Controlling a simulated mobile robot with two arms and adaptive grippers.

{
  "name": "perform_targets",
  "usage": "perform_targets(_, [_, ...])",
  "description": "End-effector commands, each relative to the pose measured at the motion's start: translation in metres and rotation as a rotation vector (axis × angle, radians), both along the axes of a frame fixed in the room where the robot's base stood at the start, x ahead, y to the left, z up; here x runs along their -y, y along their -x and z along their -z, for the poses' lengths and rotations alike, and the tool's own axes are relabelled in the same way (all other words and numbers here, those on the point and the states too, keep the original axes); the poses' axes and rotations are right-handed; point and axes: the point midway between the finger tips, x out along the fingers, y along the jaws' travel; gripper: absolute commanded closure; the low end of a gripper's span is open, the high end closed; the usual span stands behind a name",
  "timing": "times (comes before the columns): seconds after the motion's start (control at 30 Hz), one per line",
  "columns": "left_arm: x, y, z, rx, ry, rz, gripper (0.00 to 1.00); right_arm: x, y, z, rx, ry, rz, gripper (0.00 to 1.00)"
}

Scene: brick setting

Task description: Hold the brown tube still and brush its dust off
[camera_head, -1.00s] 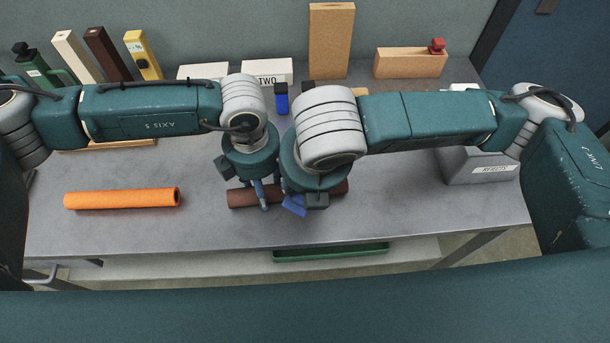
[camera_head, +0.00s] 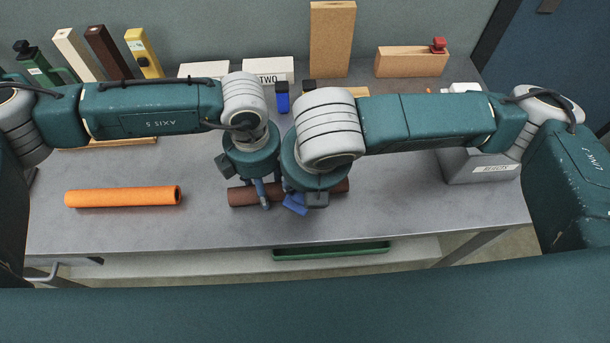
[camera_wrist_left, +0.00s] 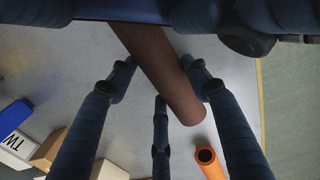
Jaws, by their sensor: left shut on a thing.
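The brown tube (camera_head: 241,196) lies along the front middle of the grey table, and its middle is partly hidden by my arms. In the left wrist view the tube (camera_wrist_left: 165,72) runs between the blue fingers. My left gripper (camera_head: 262,195) is shut on it, left of its middle. My right gripper (camera_head: 304,204) is low over the right part of the tube. Blue parts show beneath its wrist, but I cannot tell whether they are fingers or a held brush, or whether they touch the tube. No dust can be made out.
An orange tube (camera_head: 122,197) lies at the left front. White boxes (camera_head: 268,72), a blue item with a black top (camera_head: 282,98) and wooden blocks (camera_head: 331,40) stand behind. A grey bin (camera_head: 480,167) is at the right. A green tray (camera_head: 331,251) sits below the front edge.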

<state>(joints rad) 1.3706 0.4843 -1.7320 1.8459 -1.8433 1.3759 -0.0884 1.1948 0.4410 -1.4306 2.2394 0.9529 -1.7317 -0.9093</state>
Motion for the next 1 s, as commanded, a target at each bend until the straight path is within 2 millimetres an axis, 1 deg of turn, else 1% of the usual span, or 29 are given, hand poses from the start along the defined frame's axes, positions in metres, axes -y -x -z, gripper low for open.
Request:
perform_targets(0.03, [0.001,0.002,0.002,-0.004,0.001,0.001,0.87,0.0,-0.001,0.001,0.0,0.0,0.0,0.98])
perform_targets(0.67, [0.001,0.001,0.002,-0.003,0.001,0.001,0.87,0.0,-0.005,0.011,0.001,-0.001,0.0,0.98])
perform_targets(0.77, [0.001,0.001,0.002,-0.003,0.001,0.001,0.87,0.005,-0.005,0.011,0.001,0.0,0.002,0.98])
perform_targets(1.0, [0.0,0.001,0.002,-0.003,0.001,0.001,0.87,0.027,-0.007,0.01,0.001,0.0,0.003,0.98])
